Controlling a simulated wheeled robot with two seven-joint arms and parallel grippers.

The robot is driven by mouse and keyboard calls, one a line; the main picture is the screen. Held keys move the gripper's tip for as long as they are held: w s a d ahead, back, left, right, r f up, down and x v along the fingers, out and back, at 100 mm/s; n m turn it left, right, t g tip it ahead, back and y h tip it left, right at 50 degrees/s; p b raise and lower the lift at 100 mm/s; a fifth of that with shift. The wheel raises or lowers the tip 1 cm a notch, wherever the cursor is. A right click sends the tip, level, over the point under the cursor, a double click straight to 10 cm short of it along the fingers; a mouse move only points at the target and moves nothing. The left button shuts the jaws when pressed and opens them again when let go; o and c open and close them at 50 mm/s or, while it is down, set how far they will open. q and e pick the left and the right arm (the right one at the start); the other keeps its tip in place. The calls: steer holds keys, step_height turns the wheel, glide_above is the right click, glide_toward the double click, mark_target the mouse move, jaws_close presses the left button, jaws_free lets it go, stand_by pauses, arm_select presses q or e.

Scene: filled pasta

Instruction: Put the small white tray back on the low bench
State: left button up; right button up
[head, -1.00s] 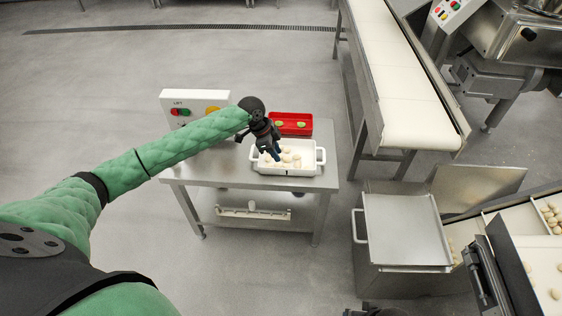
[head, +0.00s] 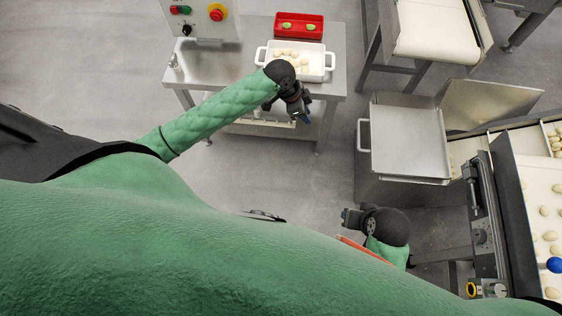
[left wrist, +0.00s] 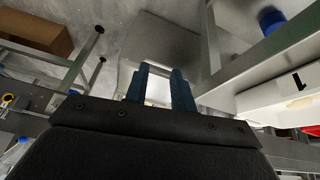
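The small white tray (head: 262,54) stands level on the steel bench (head: 215,75) in the head view, with several pale pasta pieces inside. My left gripper (head: 302,118) hangs in front of the bench's front edge, apart from the tray. In the left wrist view its two dark blue fingers (left wrist: 160,88) stand apart, with a pale patch seen between them and nothing clearly held. My right gripper (head: 346,217) is low at centre right; its fingers are too small to read.
A red tray (head: 315,30) with green pieces sits behind the white one. A control box (head: 200,20) stands at the bench's back left. A lidded steel bin (head: 408,140) and conveyors (head: 436,28) are to the right. Grey floor left of the bench is clear.

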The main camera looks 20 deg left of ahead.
arm_select(q)
steer(key=s+d+f+n+t, duration=0.15)
steer(key=s+d+n, duration=0.35)
steer(key=s, duration=0.9)
steer(key=s+a+n+y, duration=0.1)
steer(key=s+n, duration=0.1)
steer(key=s, duration=0.4)
steer(key=s+a+r+n+y, duration=0.1)
steer(key=s+n, duration=0.2)
steer(key=s, duration=0.3)
steer(key=shift+s+a, duration=0.15)
steer(key=shift+a, duration=0.25)
